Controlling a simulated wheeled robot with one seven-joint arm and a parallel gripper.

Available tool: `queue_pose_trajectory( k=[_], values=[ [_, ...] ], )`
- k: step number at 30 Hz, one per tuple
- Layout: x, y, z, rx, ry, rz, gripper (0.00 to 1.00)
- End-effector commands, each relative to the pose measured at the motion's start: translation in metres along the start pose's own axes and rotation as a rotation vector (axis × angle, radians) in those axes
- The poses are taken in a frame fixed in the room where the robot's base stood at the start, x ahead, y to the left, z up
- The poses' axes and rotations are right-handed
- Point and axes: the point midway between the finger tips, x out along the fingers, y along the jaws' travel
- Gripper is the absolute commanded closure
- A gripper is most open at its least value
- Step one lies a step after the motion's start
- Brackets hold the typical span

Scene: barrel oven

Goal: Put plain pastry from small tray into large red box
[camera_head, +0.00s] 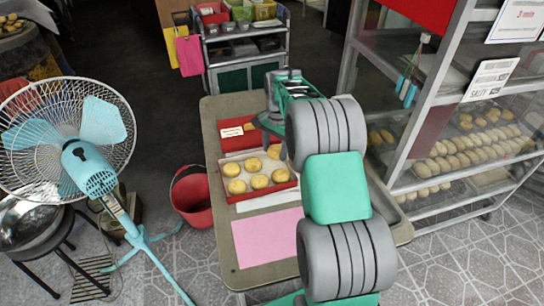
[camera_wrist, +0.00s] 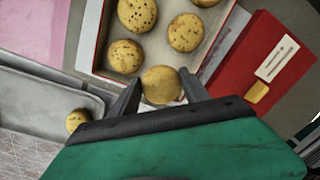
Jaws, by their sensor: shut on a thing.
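My gripper (camera_wrist: 160,92) is shut on a plain, round golden pastry (camera_wrist: 162,85). In the wrist view they overlap the near edge of a red-walled, white-lined box (camera_wrist: 104,26), with speckled pastries (camera_wrist: 137,14) inside. The same red box (camera_head: 264,194) shows on the table in the head view. A grey metal small tray (camera_wrist: 38,90) lies at left in the wrist view, with another round pastry (camera_wrist: 78,119) at its end, partly hidden by my gripper. In the head view my arm hides the fingers and the held pastry.
Another red box (camera_wrist: 262,62) with a white label stands beside the pastry box; it also shows in the head view (camera_head: 228,143). A pink sheet (camera_head: 268,238) lies at the table's front. A glazed rack (camera_head: 440,110) stands right; a blue fan (camera_head: 90,165) stands left.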

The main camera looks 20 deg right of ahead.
Motion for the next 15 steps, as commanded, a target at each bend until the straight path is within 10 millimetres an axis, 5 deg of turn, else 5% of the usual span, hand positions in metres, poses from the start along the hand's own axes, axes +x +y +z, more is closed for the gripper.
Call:
queue_pose_trajectory(
  k=[10, 15],
  values=[
    [0.044, -0.012, -0.005, -0.001, 0.000, 0.000, 0.87],
    [0.047, -0.012, -0.005, -0.001, 0.002, -0.002, 0.87]
  ],
)
